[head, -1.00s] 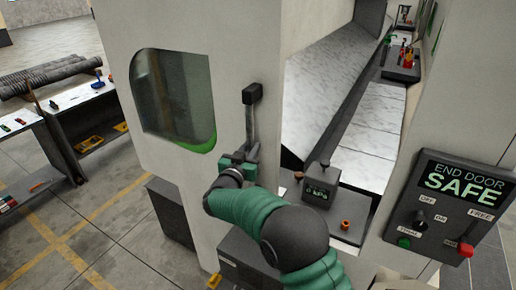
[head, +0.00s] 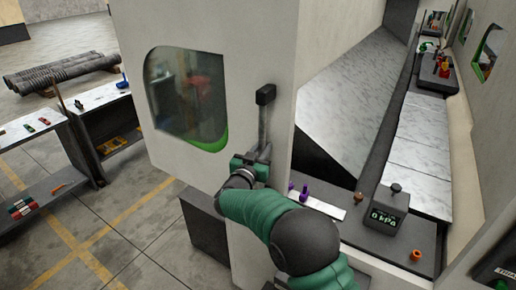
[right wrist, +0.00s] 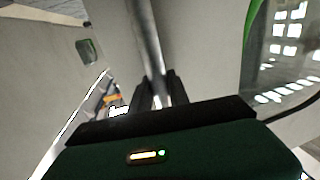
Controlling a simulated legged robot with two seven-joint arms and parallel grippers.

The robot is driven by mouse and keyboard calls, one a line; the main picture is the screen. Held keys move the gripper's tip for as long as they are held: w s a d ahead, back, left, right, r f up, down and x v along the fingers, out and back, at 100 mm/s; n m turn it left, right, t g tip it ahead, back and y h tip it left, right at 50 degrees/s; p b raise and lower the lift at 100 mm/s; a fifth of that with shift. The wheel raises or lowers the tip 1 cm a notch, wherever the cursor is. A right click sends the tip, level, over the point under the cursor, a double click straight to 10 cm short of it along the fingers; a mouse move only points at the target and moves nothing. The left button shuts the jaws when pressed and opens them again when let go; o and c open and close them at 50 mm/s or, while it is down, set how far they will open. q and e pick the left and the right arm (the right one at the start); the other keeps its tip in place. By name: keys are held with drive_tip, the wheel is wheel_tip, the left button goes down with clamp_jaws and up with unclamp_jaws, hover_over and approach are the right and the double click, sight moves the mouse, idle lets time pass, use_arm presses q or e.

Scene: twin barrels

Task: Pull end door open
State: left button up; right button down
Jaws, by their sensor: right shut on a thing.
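The end door (head: 250,50) is a pale panel with a rounded, green-edged window (head: 185,95). It stands ajar, with the machine's inside showing past its right edge. Its handle (head: 264,122) is an upright grey bar with a black top mount. My right gripper (head: 261,157) is shut around the lower part of this handle. In the right wrist view the bar (right wrist: 144,40) runs down between the dark fingers (right wrist: 157,92). My left gripper is not in view.
Inside are a marbled deck (head: 415,155) and a gauge block (head: 384,212) reading 0 kPa. A control panel (head: 495,262) is cut off at lower right. A shelf bench (head: 100,115) stands at left. Open floor (head: 130,215) lies left of the door.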

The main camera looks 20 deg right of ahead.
drive_tip(key=shift+s+f, duration=0.1)
drive_tip(key=shift+f, duration=0.15)
drive_tip(key=c, duration=1.5)
unclamp_jaws()
drive_tip(key=shift+c, duration=0.2)
drive_tip(key=shift+o, duration=1.2)
drive_tip(key=shift+r, duration=0.1)
drive_tip(key=shift+o, duration=0.2)
drive_tip(key=shift+a+r, duration=0.1)
drive_tip(key=shift+a, duration=0.1)
